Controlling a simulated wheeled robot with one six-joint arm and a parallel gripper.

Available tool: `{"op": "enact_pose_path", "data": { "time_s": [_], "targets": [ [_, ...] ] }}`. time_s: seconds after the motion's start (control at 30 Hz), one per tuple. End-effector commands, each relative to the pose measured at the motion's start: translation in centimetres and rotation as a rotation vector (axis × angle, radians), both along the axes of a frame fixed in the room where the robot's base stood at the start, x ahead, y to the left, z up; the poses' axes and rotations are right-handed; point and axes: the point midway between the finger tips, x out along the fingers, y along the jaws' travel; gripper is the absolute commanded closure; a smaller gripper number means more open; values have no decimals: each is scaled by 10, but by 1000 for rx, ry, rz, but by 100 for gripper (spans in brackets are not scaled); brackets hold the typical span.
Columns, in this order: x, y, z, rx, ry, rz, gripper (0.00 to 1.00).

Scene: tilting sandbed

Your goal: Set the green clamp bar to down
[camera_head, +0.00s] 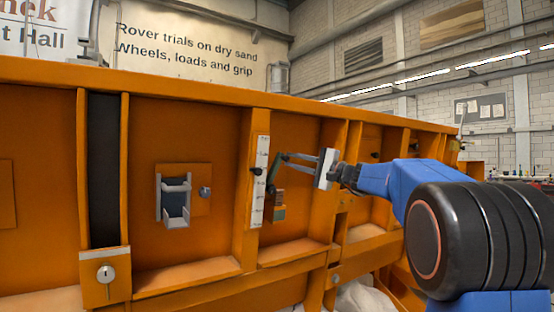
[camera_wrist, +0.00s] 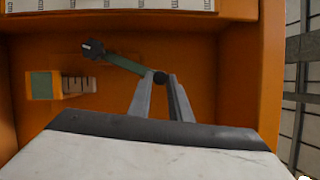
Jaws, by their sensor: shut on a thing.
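The green clamp bar (camera_wrist: 125,65) is in the wrist view, running slantwise from a dark round pivot (camera_wrist: 93,48) to a black knob (camera_wrist: 160,77). My gripper (camera_wrist: 162,80) has its two grey fingers closed on the knob end, one finger on each side. In the head view my gripper (camera_head: 279,158) reaches from the right into an orange bay, just right of the white scale strip. The bar points up from its pivot there, but it is small and partly hidden by the fingers. A green patch (camera_wrist: 41,85) with a grey slotted piece (camera_wrist: 78,84) sits beside the bar.
The white scale strip (camera_head: 260,180) is on the orange rib left of the bay. Further left are a grey bracket (camera_head: 175,201) with a knob and a keyed latch box (camera_head: 105,275). Orange ribs (camera_head: 338,150) bound the bay. Open air lies in front of the panel.

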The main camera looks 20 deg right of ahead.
Motion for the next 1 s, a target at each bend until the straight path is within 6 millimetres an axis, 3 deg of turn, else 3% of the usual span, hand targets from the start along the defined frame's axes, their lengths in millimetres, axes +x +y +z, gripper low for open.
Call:
{"op": "enact_pose_path", "data": {
  "time_s": [0.1, 0.3, 1.0],
  "targets": [
    [3, -24, -10, 106, 26, 13, 100],
    [8, -45, -25, 289, 68, 45, 100],
    [26, -76, -93, 904, 201, 154, 100]
  ]
}}
